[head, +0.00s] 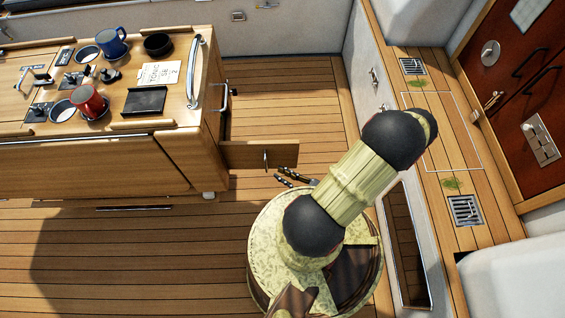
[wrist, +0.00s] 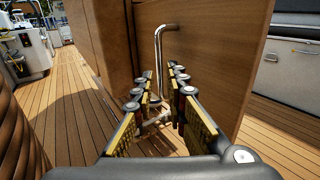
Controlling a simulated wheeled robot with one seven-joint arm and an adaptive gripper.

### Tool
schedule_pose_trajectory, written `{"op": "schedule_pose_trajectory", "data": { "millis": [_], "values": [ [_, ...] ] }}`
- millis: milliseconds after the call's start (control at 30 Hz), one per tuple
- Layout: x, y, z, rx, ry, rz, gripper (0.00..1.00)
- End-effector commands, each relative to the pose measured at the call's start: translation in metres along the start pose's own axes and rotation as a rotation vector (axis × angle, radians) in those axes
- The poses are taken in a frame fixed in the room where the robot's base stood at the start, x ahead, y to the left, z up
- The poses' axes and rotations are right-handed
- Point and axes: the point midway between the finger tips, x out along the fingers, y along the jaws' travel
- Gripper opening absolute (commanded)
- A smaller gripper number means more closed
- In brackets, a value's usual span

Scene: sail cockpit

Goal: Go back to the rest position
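My gripper (wrist: 162,78) is open in the wrist view, its two dark, yellow-padded fingers apart with nothing clasped. A bent metal handle (wrist: 159,45) on a wooden panel (wrist: 212,55) shows in line with the gap between the fingers, without visible finger contact. The panel's handle (head: 265,159) is close to the fingertips. My arm hides part of the gripper there.
The wooden cabinet (head: 90,165) carries mugs, bowls and a black tray (head: 145,101). A grab rail (head: 194,72) stands at its right end. A bench (head: 437,130) with vents runs along the right. The plank floor (head: 130,245) is open at the lower left.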

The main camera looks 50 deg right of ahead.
Motion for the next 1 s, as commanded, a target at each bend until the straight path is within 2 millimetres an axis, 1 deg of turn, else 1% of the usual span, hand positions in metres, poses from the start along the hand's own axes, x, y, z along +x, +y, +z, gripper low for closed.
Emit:
{"op": "schedule_pose_trajectory", "data": {
  "millis": [567, 667, 767, 867, 1000],
  "values": [
    [0.000, 0.000, 0.000, -0.001, 0.000, 0.001, 0.14],
    [0.001, -0.002, 0.004, -0.015, 0.004, 0.029, 0.14],
    [0.005, -0.006, 0.018, -0.063, 0.018, 0.119, 0.14],
    [0.014, -0.009, 0.040, -0.139, 0.042, 0.272, 0.14],
    [0.029, -0.007, 0.077, -0.261, 0.079, 0.507, 0.14]
  ]
}}
